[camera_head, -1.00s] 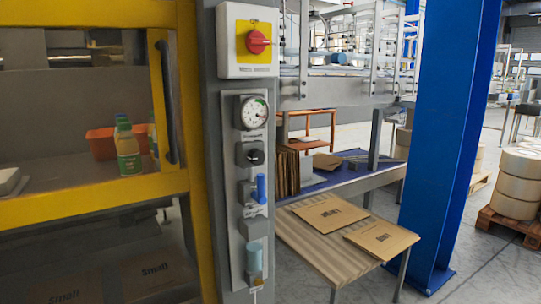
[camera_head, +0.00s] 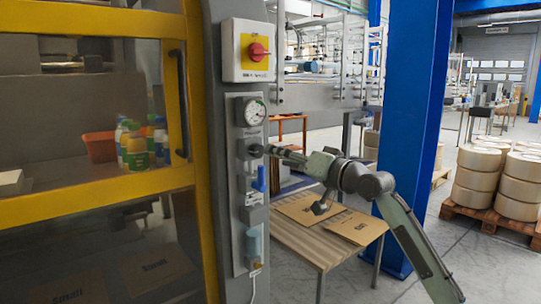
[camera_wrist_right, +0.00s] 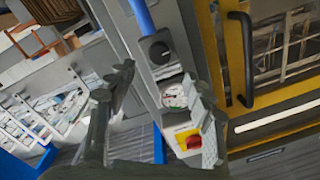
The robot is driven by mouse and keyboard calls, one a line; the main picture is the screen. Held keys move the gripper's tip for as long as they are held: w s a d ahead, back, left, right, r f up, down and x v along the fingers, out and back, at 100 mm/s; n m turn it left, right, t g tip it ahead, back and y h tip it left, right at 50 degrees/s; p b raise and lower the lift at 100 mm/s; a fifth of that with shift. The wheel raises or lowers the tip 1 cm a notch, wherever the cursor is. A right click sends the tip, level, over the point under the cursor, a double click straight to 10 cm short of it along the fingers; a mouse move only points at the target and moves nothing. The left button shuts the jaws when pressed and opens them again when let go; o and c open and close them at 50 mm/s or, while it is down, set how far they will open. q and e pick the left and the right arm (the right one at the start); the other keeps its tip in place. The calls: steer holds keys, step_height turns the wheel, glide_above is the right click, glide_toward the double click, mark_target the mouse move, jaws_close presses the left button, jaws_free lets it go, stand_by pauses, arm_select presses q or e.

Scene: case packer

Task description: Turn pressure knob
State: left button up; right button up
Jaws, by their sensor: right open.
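The pressure knob (camera_head: 255,150) is a small black round knob on the grey panel, below the white pressure gauge (camera_head: 253,112). My right gripper (camera_head: 273,150) is just to the right of the knob in the head view. In the right wrist view my right gripper (camera_wrist_right: 159,73) is open, with one finger on each side of the panel strip. The knob (camera_wrist_right: 156,48) shows between and slightly beyond the fingertips, with the gauge (camera_wrist_right: 175,95) lower down. I cannot tell whether a finger touches the knob. My left gripper is not in view.
A red rotary switch (camera_head: 257,51) on a yellow plate sits above the gauge. A blue valve handle (camera_head: 261,178) is below the knob. A yellow-framed door (camera_head: 110,190) stands left. A table (camera_head: 300,238) with flat cartons and a blue pillar (camera_head: 408,120) are right.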

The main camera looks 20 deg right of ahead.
mark_target(259, 152)
steer(key=x, duration=0.6)
steer(key=shift+w+a+p, duration=0.1)
steer(key=shift+w+p, duration=0.1)
steer(key=shift+p, duration=0.15)
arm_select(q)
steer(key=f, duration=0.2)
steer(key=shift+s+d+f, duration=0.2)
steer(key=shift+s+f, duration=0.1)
arm_select(e)
steer(key=shift+w+a+f, duration=0.1)
steer(key=shift+w+a, duration=0.1)
steer(key=shift+w, duration=0.2)
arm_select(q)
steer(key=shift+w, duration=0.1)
arm_select(e)
steer(key=shift+c, duration=0.4)
steer(key=c, duration=1.1)
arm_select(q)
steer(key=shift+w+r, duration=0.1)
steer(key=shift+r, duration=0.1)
